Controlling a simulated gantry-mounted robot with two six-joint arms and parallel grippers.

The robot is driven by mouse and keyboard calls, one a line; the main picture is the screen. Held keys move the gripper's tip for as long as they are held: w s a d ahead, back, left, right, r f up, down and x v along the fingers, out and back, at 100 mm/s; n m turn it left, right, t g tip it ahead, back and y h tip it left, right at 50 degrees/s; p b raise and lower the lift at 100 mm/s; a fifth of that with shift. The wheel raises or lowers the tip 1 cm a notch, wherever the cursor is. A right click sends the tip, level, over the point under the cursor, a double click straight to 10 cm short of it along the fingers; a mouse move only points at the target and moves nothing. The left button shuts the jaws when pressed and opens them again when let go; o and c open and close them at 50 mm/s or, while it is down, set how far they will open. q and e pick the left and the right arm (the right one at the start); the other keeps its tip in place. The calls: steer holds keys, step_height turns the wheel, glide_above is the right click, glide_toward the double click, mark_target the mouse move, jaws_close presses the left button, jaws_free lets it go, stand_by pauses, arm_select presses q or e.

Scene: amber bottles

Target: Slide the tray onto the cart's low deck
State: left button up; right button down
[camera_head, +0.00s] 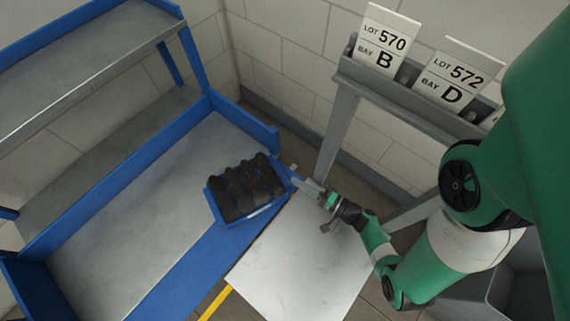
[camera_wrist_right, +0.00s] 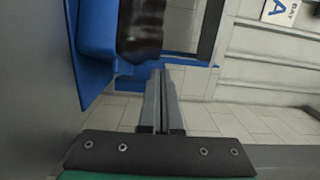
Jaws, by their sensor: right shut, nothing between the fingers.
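A blue tray (camera_head: 264,211) holding several dark amber bottles (camera_head: 243,187) sits on the grey low deck (camera_head: 150,200) of a blue-framed unit, near its right front edge. In the wrist view the tray wall (camera_wrist_right: 97,32) and dark bottles (camera_wrist_right: 140,28) are at the top. My right gripper (camera_head: 296,181) is shut and empty at the tray's right side. Its closed fingertips (camera_wrist_right: 163,72) are close to the tray's lower corner; I cannot tell whether they touch. Which unit is the cart is not marked. My left gripper is not in view.
A bare pale grey plate (camera_head: 295,265) lies in front of the blue unit, under my right arm. The upper shelf (camera_head: 90,60) is empty. A grey rack (camera_head: 400,95) at the back carries bay B (camera_head: 383,45) and bay D (camera_head: 455,75) signs. A yellow strip (camera_head: 215,303) shows below.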

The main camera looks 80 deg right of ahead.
mark_target(280, 169)
steer(key=f, duration=0.1)
steer(key=d+f+h, duration=0.1)
steer(key=s+f+m+b, duration=0.1)
steer(key=shift+d+f+g+h, duration=0.15)
steer(key=shift+f+g+h, duration=0.1)
steer(key=shift+g+h, duration=0.15)
steer(key=shift+f+m, duration=0.2)
steer(key=shift+m, duration=0.1)
steer(key=shift+w+h, duration=0.2)
steer(key=shift+h, duration=0.2)
steer(key=shift+r, duration=0.15)
steer(key=shift+s+d, duration=0.15)
steer(key=shift+d, duration=0.05)
steer(key=shift+d+b, duration=0.15)
steer(key=shift+b, duration=0.15)
steer(key=shift+w+d+b, duration=0.25)
steer(key=shift+w+b, duration=0.4)
steer(key=shift+w, duration=0.5)
steer(key=b+x, duration=0.4)
steer(key=x, duration=0.2)
steer(key=shift+w+d, duration=0.2)
steer(key=shift+d, duration=0.05)
steer(key=shift+w+d, duration=0.2)
steer(key=shift+w, duration=0.2)
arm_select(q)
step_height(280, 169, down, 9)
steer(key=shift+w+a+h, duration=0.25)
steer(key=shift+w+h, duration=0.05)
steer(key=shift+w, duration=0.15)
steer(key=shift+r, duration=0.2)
